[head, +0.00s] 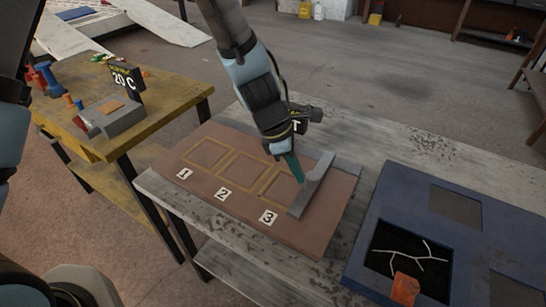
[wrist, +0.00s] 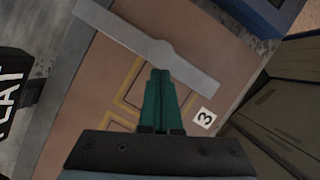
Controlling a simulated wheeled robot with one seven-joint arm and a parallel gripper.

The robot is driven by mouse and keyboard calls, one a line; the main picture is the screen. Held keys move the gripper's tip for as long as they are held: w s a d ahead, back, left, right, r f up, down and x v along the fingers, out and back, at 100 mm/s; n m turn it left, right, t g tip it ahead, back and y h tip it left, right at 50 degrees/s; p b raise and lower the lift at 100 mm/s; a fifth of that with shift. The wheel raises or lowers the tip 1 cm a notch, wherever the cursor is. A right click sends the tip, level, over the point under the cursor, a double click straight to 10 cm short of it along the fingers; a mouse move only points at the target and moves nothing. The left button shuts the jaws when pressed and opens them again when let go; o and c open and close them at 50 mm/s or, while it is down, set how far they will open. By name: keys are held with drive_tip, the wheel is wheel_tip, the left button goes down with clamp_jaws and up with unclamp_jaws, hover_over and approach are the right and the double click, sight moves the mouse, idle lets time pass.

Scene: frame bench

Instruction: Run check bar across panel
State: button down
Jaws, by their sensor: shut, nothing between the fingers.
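The brown panel (head: 287,240) lies on the worn grey bench and has three yellow outlined squares with number cards 1, 2 and 3. The grey check bar (head: 304,196) lies across the panel's right part, just right of square 3, with a raised handle part on it. In the wrist view the bar (wrist: 195,75) runs diagonally, with a round boss near its middle. My gripper (head: 299,178) has its teal fingers shut and empty, pointing down over square 3. In the wrist view the fingertips (wrist: 160,74) are close beside the boss; I cannot tell if they touch. My fingers partly hide square 3.
A blue frame (head: 378,205) with several square openings is at the right; a white branching piece and an orange piece (head: 404,289) show at one opening. A yellow bench (head: 170,95) at the left holds a block with a "20 C" sign (head: 126,79). A black lettered sign (wrist: 14,88) stands near the panel.

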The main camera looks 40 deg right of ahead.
sight(313, 191)
drive_tip(key=shift+s+d, duration=0.3)
drive_tip(key=shift+s, duration=0.8)
drive_tip(key=shift+s+d, duration=0.25)
drive_tip(key=shift+s, duration=0.8)
